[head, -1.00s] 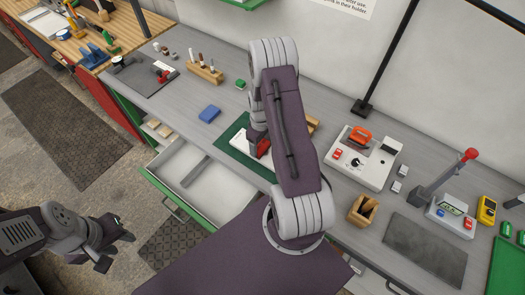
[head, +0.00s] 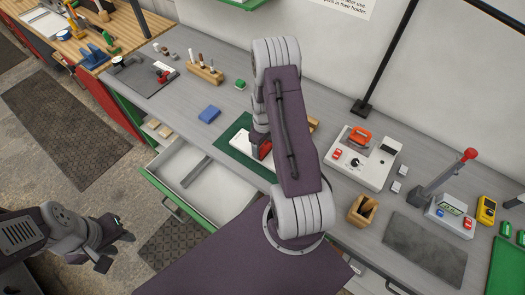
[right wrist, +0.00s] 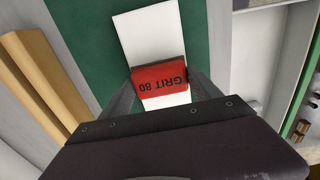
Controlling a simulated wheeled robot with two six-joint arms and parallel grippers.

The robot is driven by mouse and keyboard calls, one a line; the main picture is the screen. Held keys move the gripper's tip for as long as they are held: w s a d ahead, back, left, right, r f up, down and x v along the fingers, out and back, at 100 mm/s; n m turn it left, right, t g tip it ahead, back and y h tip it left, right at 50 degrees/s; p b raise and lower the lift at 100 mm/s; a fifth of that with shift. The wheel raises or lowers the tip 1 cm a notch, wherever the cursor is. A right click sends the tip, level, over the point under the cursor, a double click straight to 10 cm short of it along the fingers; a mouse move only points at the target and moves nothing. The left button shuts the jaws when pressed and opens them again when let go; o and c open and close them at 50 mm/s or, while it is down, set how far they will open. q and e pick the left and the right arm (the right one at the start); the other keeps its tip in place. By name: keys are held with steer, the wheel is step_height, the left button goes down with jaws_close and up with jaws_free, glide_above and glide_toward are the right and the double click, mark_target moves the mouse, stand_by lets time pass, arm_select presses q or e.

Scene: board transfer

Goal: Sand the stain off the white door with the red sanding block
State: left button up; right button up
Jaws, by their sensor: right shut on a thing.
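The red sanding block (right wrist: 159,80), marked GRIT 80, is held between the two fingers of my right gripper (right wrist: 162,88). It is over the white door (right wrist: 148,38), a flat white panel on a green mat (right wrist: 84,28). I cannot tell whether block and door touch. In the head view the block (head: 264,151) shows beside my right arm, which hides part of the door (head: 246,138) and mat. No stain shows on the visible part of the door. My left gripper (head: 117,249) is open and empty, low at the left, away from the bench.
An open drawer (head: 205,203) juts out below the mat. A blue block (head: 209,114) and a wooden tool holder (head: 205,73) stand on the grey bench. A white device with an orange handle (head: 360,158) and a small wooden box (head: 363,209) stand to the right.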

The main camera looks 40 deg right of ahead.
steer(key=shift+s, duration=0.3)
steer(key=shift+s+d, duration=0.3)
steer(key=shift+s, duration=0.55)
steer(key=shift+w+a, duration=0.25)
steer(key=shift+w, duration=0.55)
steer(key=shift+w+a+r, duration=0.1)
steer(key=shift+w+a, duration=0.15)
steer(key=shift+w, duration=0.6)
steer(key=shift+w+a, duration=0.2)
steer(key=shift+w, duration=0.6)
step_height(320, 180, up, 7)
steer(key=p, duration=0.5)
steer(key=shift+f+b, duration=2.4)
steer(key=shift+f, duration=0.85)
